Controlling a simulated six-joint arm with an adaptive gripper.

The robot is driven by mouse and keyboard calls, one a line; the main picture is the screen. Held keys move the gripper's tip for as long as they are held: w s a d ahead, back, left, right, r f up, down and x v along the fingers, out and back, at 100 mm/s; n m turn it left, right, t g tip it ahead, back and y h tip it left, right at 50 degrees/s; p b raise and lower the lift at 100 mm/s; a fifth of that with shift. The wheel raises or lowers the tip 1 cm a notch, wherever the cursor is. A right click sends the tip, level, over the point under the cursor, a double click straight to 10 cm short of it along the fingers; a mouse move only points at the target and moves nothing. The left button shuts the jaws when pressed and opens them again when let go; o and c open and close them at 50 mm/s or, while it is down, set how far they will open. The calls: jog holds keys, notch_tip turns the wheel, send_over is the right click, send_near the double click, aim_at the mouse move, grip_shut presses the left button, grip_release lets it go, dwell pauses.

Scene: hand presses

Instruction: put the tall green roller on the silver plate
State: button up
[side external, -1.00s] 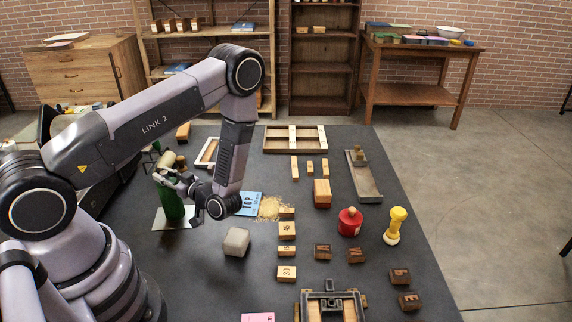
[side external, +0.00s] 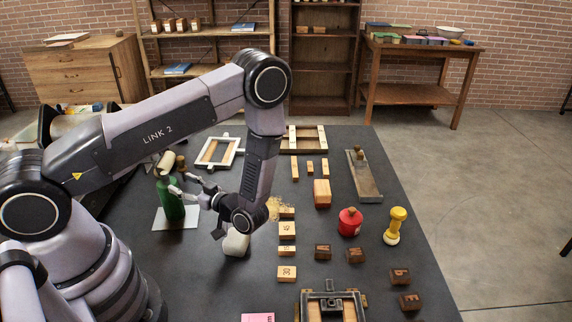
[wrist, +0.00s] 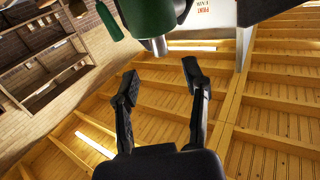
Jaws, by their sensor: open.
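The tall green roller (side external: 172,209) stands upright on the silver plate (side external: 190,222) at the left of the dark table in the side view. My gripper (side external: 181,185) is open and empty, just to the right of the roller's upper part. A gap appears between most of the gripper and the roller. The fingertips look close to it, and I cannot tell whether they touch. In the wrist view my open fingers (wrist: 160,70) have nothing between them. A green body (wrist: 150,14) with a metal end shows above them, cut off by the frame edge.
A pale grey block (side external: 236,243) sits under my wrist, partly hidden. A white frame (side external: 218,152) lies behind my gripper. Wooden blocks, a red pot (side external: 350,221) and a yellow-handled stamp (side external: 396,226) stand to the right. A pink card (side external: 258,317) lies at the front.

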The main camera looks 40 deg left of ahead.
jog(key=v, duration=0.5)
jog(key=w+d+r+m+t+h, duration=0.1)
jog(key=w+r+t+h, duration=0.25)
jog(key=w, duration=0.35)
jog(key=w+d+r+m+t+h, duration=0.1)
jog(key=w+r+m+t+h, duration=0.1)
jog(key=w+t+h, duration=0.4)
jog(key=w+d+r+m+t+h, duration=0.2)
jog(key=d+r+m+h, duration=0.15)
jog(key=r, duration=0.35)
jog(key=w+d+r+m+t+h, duration=0.2)
jog(key=d+r, duration=0.2)
jog(key=r, duration=0.3)
jog(key=s+d+r+m+h, duration=0.3)
jog(key=s+r+m+h, duration=0.2)
jog(key=s+r+m, duration=0.5)
jog(key=s+a+m+g+y, duration=0.1)
jog(key=s+a, duration=0.1)
jog(key=s, duration=0.7)
jog(key=s+a+m+g+y, duration=0.1)
jog(key=s+a+g, duration=0.1)
jog(key=s, duration=0.8)
jog(key=shift+a+f+y, duration=0.3)
jog(key=shift+a+f, duration=0.05)
jog(key=shift+a, duration=0.35)
